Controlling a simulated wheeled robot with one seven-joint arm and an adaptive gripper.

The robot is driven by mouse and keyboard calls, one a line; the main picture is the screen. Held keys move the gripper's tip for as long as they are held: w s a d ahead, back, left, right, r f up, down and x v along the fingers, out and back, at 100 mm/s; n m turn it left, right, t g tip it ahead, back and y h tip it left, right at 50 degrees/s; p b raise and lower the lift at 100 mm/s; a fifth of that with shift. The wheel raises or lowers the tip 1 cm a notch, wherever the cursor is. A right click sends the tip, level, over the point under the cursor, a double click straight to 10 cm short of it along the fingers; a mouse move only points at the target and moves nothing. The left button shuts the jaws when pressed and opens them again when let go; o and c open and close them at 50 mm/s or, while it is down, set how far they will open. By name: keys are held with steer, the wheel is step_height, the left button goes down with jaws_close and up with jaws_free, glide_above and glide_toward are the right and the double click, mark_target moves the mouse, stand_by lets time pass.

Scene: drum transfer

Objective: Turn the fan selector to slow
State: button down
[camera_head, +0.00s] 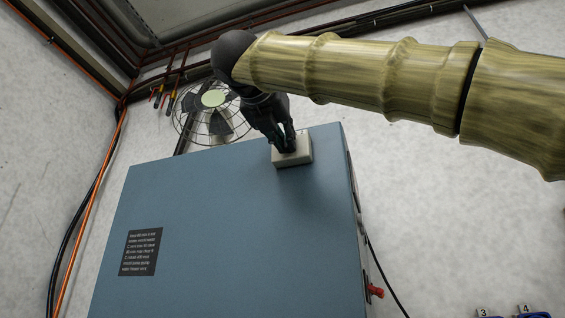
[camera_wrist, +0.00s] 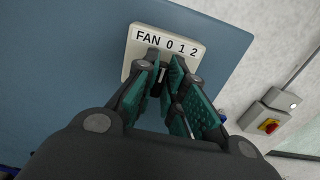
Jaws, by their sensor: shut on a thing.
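The fan selector is a beige box (camera_head: 292,157) on the upper right of the blue cabinet (camera_head: 235,200). In the wrist view the selector box (camera_wrist: 137,42) carries the label "FAN 0 1 2". My gripper (camera_head: 287,149) reaches down from above onto the box, and its green-padded fingers (camera_wrist: 168,88) are closed around a small dark knob below the label. The fingers hide most of the knob, so I cannot tell which number it points to.
A caged fan (camera_head: 212,112) is on the wall behind the cabinet. A red fitting (camera_head: 375,291) sticks out at the cabinet's right side. A grey switch box with a red and yellow switch (camera_wrist: 268,126) is on the wall at right. Cables run along the left wall.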

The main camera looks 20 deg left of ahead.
steer(key=c, duration=1.5)
jaws_free()
steer(key=shift+w, duration=0.1)
steer(key=s, duration=1.2)
steer(key=shift+a, duration=0.15)
steer(key=shift+a, duration=0.1)
